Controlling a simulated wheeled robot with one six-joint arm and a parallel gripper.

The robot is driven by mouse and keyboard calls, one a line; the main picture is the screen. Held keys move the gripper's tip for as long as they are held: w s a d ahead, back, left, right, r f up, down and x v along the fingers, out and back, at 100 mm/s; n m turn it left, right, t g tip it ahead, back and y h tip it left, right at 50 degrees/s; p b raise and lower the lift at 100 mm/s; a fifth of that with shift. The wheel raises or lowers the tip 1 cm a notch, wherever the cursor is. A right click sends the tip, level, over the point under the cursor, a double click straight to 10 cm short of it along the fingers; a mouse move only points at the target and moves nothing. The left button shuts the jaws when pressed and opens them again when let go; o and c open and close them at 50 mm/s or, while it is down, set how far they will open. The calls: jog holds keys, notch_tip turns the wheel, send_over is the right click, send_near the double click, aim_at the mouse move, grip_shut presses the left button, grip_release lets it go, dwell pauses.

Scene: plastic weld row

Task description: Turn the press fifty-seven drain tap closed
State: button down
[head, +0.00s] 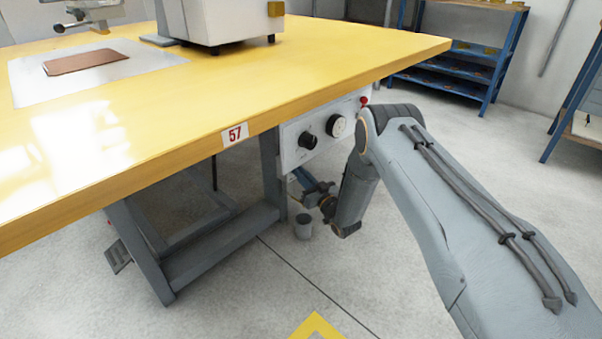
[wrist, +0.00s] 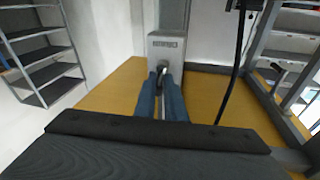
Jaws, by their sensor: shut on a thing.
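My gripper (head: 308,183) reaches under the front edge of the yellow table, below the control box marked by the 57 label. In the wrist view its two blue fingers (wrist: 163,88) stand close together, shut on a thin metallic piece between them, the drain tap's handle (wrist: 162,77). The tap's body is mostly hidden by the fingers, and the handle's exact angle is hard to tell. In the head view the tap is too small and covered to make out clearly.
The table (head: 110,190) carries a machine (head: 215,22) and a brown sheet (head: 92,61). A control box (head: 310,135) with dials hangs under its edge. A small grey cup (head: 303,228) stands on the floor below my gripper. Blue shelves (head: 455,75) stand behind; floor at front is clear.

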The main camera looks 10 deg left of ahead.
jog(key=shift+r+n+y, duration=0.25)
jog(key=shift+n+y, duration=0.05)
jog(key=shift+n, duration=0.5)
jog(key=c, duration=1.8)
grip_release()
jog(key=shift+f, duration=0.1)
jog(key=shift+s, duration=0.1)
jog(key=shift+p+v, duration=1.4)
jog(key=shift+v, duration=2.5)
